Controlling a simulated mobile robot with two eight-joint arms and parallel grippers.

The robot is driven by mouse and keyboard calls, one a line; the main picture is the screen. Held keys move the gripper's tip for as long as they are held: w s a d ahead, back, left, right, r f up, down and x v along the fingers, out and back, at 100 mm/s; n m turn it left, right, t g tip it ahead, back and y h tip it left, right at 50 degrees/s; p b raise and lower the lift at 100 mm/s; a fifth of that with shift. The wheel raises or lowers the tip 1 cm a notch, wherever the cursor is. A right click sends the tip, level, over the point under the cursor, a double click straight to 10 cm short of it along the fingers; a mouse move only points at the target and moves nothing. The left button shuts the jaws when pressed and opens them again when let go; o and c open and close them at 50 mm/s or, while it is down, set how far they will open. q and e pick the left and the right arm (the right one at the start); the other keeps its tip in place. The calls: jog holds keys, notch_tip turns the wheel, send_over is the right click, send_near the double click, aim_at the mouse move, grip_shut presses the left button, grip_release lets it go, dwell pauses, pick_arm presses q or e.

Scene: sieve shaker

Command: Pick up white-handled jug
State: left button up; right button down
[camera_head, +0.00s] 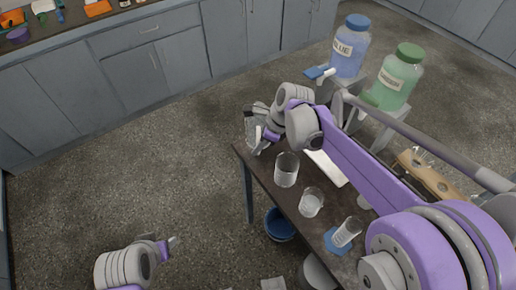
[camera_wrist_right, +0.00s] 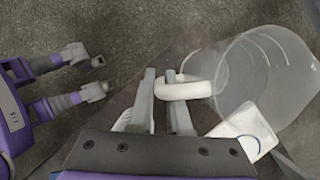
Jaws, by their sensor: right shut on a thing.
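The white-handled jug (camera_wrist_right: 265,80) is a clear, wide vessel on the right of the right wrist view, tilted in that picture. Its white handle (camera_wrist_right: 195,89) reaches left to my right gripper (camera_wrist_right: 163,82), whose grey fingers are closed on the handle's end. In the head view, my right gripper (camera_head: 262,135) is at the far left corner of the dark table; I cannot clearly make out the jug there. My left gripper (camera_head: 171,242) is low over the floor on the left, empty. Its two fingers show apart at the left of the right wrist view (camera_wrist_right: 98,77).
The dark table (camera_head: 262,172) holds two clear beakers (camera_head: 286,170) (camera_head: 311,203), a vessel on a blue mat (camera_head: 335,243) and a white sheet (camera_head: 326,166). Blue (camera_head: 348,48) and green (camera_head: 396,80) jars stand behind. A blue bucket (camera_head: 279,226) is on the floor.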

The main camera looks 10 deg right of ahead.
aim_at(258, 136)
jog(key=shift+r, duration=3.5)
jog(key=shift+p, duration=0.3)
